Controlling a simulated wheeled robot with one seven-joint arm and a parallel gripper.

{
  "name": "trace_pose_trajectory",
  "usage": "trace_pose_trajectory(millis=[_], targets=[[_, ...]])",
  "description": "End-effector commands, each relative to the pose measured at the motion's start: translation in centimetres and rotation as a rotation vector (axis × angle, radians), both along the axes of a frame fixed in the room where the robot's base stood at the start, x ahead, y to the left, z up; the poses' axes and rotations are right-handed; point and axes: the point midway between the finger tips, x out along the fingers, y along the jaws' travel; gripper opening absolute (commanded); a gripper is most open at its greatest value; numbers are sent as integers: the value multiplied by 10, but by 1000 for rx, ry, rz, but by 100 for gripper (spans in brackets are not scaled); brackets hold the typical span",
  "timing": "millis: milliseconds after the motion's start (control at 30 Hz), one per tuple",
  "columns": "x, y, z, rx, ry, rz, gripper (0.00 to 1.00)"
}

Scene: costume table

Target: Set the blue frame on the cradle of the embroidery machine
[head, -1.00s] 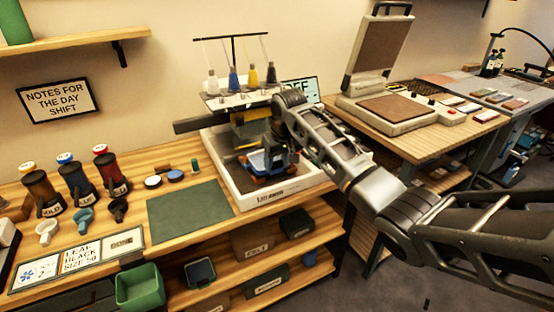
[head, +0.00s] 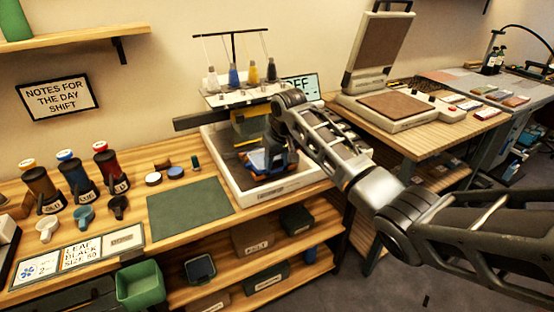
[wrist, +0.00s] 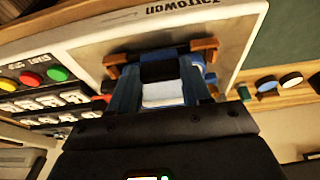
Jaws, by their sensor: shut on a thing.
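The embroidery machine (head: 240,98) stands on the wooden bench, with a white base tray (head: 222,165) around its dark bed. The blue frame (head: 257,159) is low over the bed, in front of the machine's head. My gripper (head: 266,158) is shut on it from above. In the wrist view, the blue frame (wrist: 196,72) shows between and beyond the fingers of my gripper (wrist: 160,75). The brown cradle (wrist: 204,45) has ends showing on both sides of the frame. The fingers hide much of the frame, and I cannot tell whether it touches the cradle.
A green mat (head: 188,208) lies left of the machine. Thread spools (head: 233,75) stand above its head. Coloured buttons (wrist: 30,78) show at left in the wrist view. A heat press (head: 385,105) stands on the right-hand table. Labelled cups (head: 75,180) stand at left.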

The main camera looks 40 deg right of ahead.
Motion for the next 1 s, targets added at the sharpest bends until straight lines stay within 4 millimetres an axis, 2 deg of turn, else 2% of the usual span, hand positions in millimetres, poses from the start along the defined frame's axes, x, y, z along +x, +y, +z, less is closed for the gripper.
trace_pose_trajectory(millis=[400, 433, 700, 733, 1000], targets=[[0, 0, -5, 0, 0, 0, 21], [0, 0, -5, 0, 0, 0, 49], [0, 0, -4, 0, 0, 0, 75], [0, 0, -4, 0, 0, 0, 78], [0, 0, -5, 0, 0, 0, 78]])
